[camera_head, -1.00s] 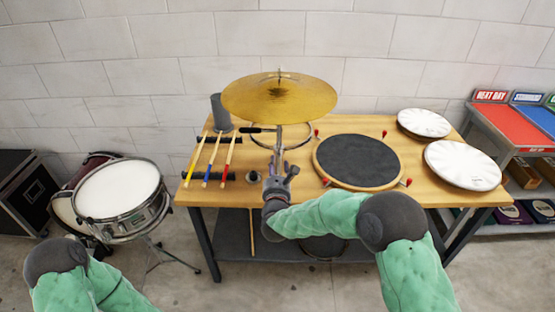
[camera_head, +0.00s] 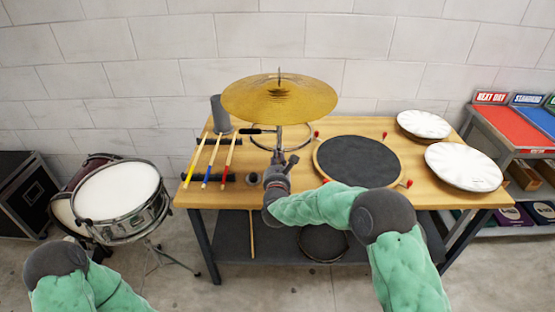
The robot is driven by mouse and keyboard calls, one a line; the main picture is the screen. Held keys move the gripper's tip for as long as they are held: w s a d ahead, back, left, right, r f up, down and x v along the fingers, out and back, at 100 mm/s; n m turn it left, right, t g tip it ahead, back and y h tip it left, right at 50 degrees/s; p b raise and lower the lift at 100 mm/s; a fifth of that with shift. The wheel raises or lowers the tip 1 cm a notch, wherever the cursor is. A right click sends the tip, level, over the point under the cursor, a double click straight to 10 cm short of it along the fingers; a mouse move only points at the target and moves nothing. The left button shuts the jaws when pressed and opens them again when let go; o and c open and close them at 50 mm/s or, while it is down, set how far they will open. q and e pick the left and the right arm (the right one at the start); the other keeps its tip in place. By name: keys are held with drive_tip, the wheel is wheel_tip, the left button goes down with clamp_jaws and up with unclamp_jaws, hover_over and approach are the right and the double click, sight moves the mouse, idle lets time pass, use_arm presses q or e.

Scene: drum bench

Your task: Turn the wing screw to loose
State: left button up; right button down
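The gold cymbal (camera_head: 279,98) sits on a thin upright metal stand (camera_head: 280,137) at the back middle of the wooden bench. My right gripper (camera_head: 280,163) is at the lower part of this stand, seen from behind. Its fingers are small and overlap the stand, so I cannot tell whether they are open or shut, or touching. I cannot make out the wing screw; the gripper may be covering it. My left arm shows only at the lower left; its gripper is out of view.
A black drum pad (camera_head: 357,160) with red-tipped screws lies right of my gripper. Several drumsticks (camera_head: 208,160) lie to the left. Two white drumheads (camera_head: 463,166) lie at the bench's right. A snare drum (camera_head: 117,190) stands left of the bench.

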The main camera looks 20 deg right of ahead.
wheel_tip(320, 180, down, 3)
drive_tip(key=n+b, duration=0.2)
drive_tip(key=n, duration=2.8)
drive_tip(key=shift+f+n, duration=0.15)
drive_tip(key=shift+n, duration=0.25)
idle(0.4)
drive_tip(key=c, duration=1.2)
unclamp_jaws()
drive_tip(key=shift+d, duration=0.1)
drive_tip(key=shift+s, duration=0.15)
